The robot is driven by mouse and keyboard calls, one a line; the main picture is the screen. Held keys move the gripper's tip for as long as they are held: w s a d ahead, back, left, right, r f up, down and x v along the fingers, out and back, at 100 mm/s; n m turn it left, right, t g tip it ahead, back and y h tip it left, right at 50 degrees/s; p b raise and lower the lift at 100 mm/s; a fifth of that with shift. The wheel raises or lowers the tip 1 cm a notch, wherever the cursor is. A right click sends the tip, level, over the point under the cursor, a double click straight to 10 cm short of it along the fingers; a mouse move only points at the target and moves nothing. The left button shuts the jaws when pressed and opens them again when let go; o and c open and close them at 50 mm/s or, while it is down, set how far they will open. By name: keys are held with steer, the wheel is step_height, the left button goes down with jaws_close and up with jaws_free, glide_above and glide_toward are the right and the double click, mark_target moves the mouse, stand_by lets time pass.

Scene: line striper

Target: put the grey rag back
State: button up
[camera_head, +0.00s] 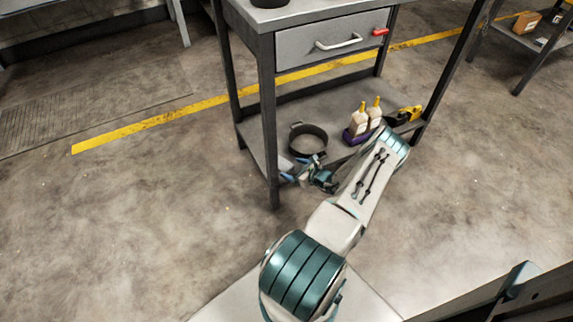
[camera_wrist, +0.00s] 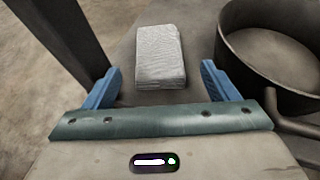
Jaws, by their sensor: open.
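The grey rag (camera_wrist: 160,56) is a folded, light grey block lying on the lower shelf of the metal workbench in the wrist view. My gripper (camera_wrist: 156,84) is open, with one blue finger to the left and one to the right of the rag's near end. In the head view my gripper (camera_head: 293,173) is at the front left of the lower shelf (camera_head: 262,128), and the rag is mostly hidden there by the gripper.
A dark pot (camera_head: 307,139) stands on the shelf, close to the right finger; the pot (camera_wrist: 270,60) and its handle show in the wrist view. A table leg (camera_head: 268,120) is just left of the gripper.

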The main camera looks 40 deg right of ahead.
steer(key=a+p+v, duration=0.1)
steer(key=v, duration=0.5)
steer(key=shift+s+d, duration=0.35)
steer(key=shift+d, duration=0.2)
steer(key=shift+r, duration=0.1)
